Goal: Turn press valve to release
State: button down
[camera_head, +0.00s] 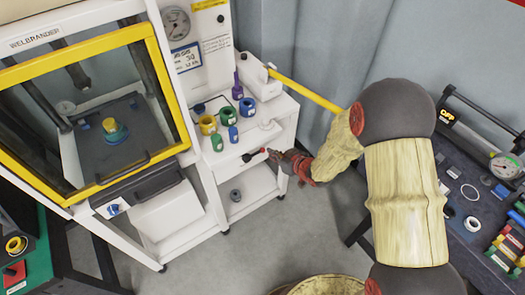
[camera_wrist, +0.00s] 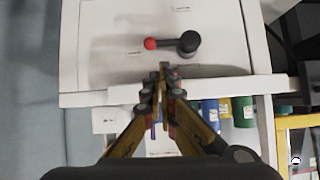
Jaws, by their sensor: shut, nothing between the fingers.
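The press valve (camera_head: 247,157) is a dark hub with a short lever on the front face of the white cart beside the press. In the head view its lever points right and a little up. In the wrist view the dark hub (camera_wrist: 188,42) is on the right and the red ball knob (camera_wrist: 150,44) on the left. My gripper (camera_head: 274,155) is just right of the knob in the head view. In the wrist view my gripper (camera_wrist: 165,68) has its fingertips together, close below the lever in the picture. I cannot tell whether they touch it.
The white press (camera_head: 85,20) with a yellow-framed door stands left. Several coloured seals and cylinders, including a yellow ring (camera_head: 207,124), stand on the cart top above the valve. A dark bench (camera_head: 460,235) with tools is at the right.

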aim_at(262, 149)
jog(key=shift+s, duration=0.1)
dwell(0.3)
jog(key=b+x, duration=0.2)
jog(key=x, duration=0.8)
jog(key=shift+b, duration=0.3)
